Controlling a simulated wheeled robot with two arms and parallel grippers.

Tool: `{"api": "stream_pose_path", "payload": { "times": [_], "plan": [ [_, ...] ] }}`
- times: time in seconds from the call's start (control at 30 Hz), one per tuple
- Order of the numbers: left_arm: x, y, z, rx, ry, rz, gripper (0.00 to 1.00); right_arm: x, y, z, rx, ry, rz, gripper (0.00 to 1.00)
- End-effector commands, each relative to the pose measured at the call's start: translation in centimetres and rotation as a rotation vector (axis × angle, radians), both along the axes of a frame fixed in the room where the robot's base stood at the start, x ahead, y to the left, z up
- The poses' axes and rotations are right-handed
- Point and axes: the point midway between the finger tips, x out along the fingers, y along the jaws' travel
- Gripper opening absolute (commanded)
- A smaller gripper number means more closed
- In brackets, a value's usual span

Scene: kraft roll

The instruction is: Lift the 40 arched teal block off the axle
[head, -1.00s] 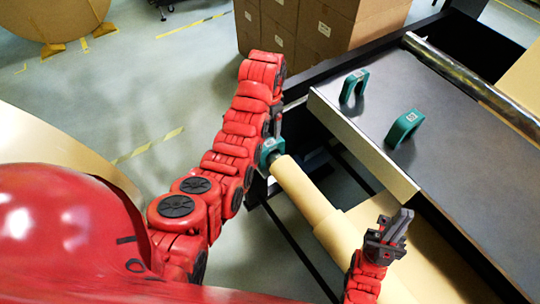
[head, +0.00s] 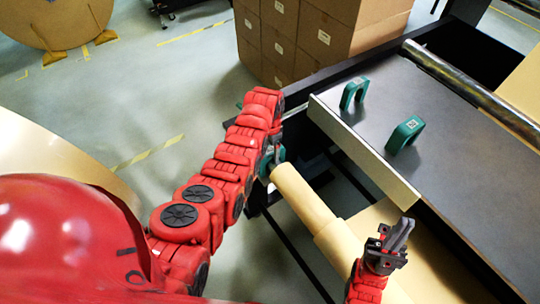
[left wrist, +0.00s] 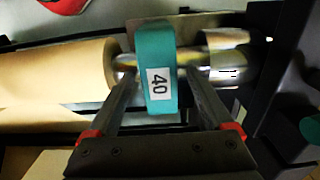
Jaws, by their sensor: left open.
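The arched teal block (left wrist: 158,65) has a white label reading 40 and sits over the bare metal axle (left wrist: 190,62), beside the end of the kraft roll (left wrist: 55,75). In the head view this block (head: 278,154) is mostly hidden by my left arm. My left gripper (left wrist: 158,88) is open, with one finger on each side of the block. I cannot tell whether the fingers touch it. My right gripper (head: 394,238) is above the kraft roll's paper, apart from the block; its jaw gap is unclear.
Two more arched teal blocks (head: 354,90) (head: 404,134) stand on the dark table (head: 440,140) at right. Another teal piece (left wrist: 311,128) shows at the left wrist view's right edge. Cartons (head: 320,35) stand behind. A metal roller (head: 470,85) crosses the table.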

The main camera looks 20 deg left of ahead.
Motion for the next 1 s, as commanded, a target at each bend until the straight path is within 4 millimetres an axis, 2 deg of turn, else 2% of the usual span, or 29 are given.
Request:
{"api": "stream_pose_path", "payload": {
  "times": [0.3,0.77,1.0],
  "plan": [
    [-0.10,0.00,-0.34,0.000,0.002,0.000,0.83,-0.01,0.00,0.07,0.000,0.000,0.000,0.00],
    [-0.08,0.00,-0.31,0.000,0.001,0.000,0.00,0.00,0.00,0.07,0.000,0.000,0.000,0.00],
    [-0.06,0.00,-0.29,0.000,0.001,0.000,0.00,0.00,0.00,0.08,0.000,0.000,0.000,0.00]
  ]
}}
